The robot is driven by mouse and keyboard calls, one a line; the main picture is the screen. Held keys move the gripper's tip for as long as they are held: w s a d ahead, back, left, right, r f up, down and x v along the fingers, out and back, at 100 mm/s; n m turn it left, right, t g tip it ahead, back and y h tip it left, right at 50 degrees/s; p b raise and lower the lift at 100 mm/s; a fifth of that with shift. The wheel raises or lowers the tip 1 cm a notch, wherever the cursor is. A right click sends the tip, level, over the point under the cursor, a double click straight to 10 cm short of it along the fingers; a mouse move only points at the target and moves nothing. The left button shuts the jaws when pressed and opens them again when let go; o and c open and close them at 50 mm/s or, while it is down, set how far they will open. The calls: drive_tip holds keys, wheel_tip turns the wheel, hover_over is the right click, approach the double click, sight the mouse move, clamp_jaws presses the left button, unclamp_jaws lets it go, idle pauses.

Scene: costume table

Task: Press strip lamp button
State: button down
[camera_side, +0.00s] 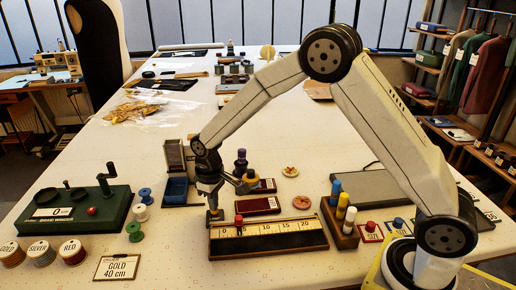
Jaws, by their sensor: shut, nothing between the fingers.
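No label that I can read marks a strip lamp button. Several button-like parts show in the side view: a red cap (370,227) and a blue cap (398,222) on small labelled plates at the right, and a red knob (91,211) on a green device (70,225) at the left. My gripper (214,214) points down at the left end of a dark bar with a numbered scale (270,229). It is shut and empty. A small red peg (238,221) stands on the bar just right of my fingers. I cannot tell whether the fingertips touch the bar.
A wooden block (342,232) with coloured cylinders stands right of the bar. A flat grey panel (372,183) lies behind it. The front middle table is clear.

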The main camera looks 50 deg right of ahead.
drive_tip(key=shift+r, duration=3.5)
drive_tip(key=shift+s, duration=0.1)
drive_tip(key=s+d+m+t, duration=0.1)
drive_tip(key=s+d, duration=0.1)
drive_tip(key=s, duration=0.4)
drive_tip(key=s+d+f+m, duration=0.1)
drive_tip(key=s+d, duration=0.1)
drive_tip(key=s, duration=0.4)
drive_tip(key=s+d+t, duration=0.1)
drive_tip(key=s+d, duration=0.1)
drive_tip(key=s, duration=0.4)
drive_tip(key=shift+d+f+m+t, duration=0.15)
drive_tip(key=shift+f+m+t, duration=0.15)
drive_tip(key=shift+m, duration=0.1)
drive_tip(key=shift+s+d+f, duration=0.1)
drive_tip(key=shift+s+f, duration=0.05)
drive_tip(key=shift+s, duration=0.5)
